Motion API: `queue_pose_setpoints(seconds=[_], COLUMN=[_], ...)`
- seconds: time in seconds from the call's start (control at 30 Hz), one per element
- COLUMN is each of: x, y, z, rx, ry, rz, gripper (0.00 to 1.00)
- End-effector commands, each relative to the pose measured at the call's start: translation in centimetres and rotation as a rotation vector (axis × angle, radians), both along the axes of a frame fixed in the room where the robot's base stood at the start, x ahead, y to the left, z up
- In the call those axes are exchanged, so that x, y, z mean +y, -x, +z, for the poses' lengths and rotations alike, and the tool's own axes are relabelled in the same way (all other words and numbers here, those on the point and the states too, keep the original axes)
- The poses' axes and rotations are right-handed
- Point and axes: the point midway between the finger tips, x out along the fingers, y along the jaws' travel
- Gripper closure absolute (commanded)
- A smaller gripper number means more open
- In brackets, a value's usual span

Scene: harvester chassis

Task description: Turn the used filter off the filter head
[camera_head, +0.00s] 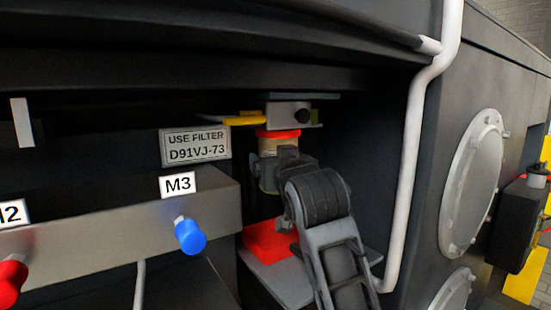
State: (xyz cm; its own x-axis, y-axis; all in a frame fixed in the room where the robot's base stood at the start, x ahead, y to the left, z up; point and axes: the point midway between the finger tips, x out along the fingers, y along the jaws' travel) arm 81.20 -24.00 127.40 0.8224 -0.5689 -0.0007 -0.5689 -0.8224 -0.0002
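The filter head (290,114) is a grey block with a dark round port, fixed under a dark plate inside the recess. The used filter (279,142) hangs upright below it, with a red-orange band at its top and a tan body. My gripper (268,168) is at the filter's body, reaching in from the lower right. My wrist and arm hide the filter's right side and much of its lower part. A finger shows across the filter's front left, but I cannot see both fingertips or whether they press on it.
A red block or tray (268,242) sits on a grey shelf below the filter. A label (195,147) reads "USE FILTER D91VJ-73". A grey manifold (110,235) with a blue knob (190,236) and red knob (11,280) stands left. A white pipe (412,150) runs down the right side.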

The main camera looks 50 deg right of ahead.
Motion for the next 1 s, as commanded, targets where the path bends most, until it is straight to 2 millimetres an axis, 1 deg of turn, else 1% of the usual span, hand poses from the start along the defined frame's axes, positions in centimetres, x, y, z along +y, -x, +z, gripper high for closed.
queue_pose_setpoints(seconds=[0.2, 0.23, 0.33, 0.37, 1.0], x=[-0.02, -0.02, -0.02, -0.02, -0.06], y=[0.00, 0.00, 0.00, 0.00, -0.02], z=[-0.02, -0.02, -0.02, -0.02, 0.01], rx=[0.000, 0.000, 0.000, 0.000, -0.001], ry=[0.000, 0.000, 0.000, 0.000, 0.001], rz=[-0.002, -0.001, -0.001, -0.001, -0.001], gripper=[0.57, 0.11, 0.01, 0.00, 0.00])
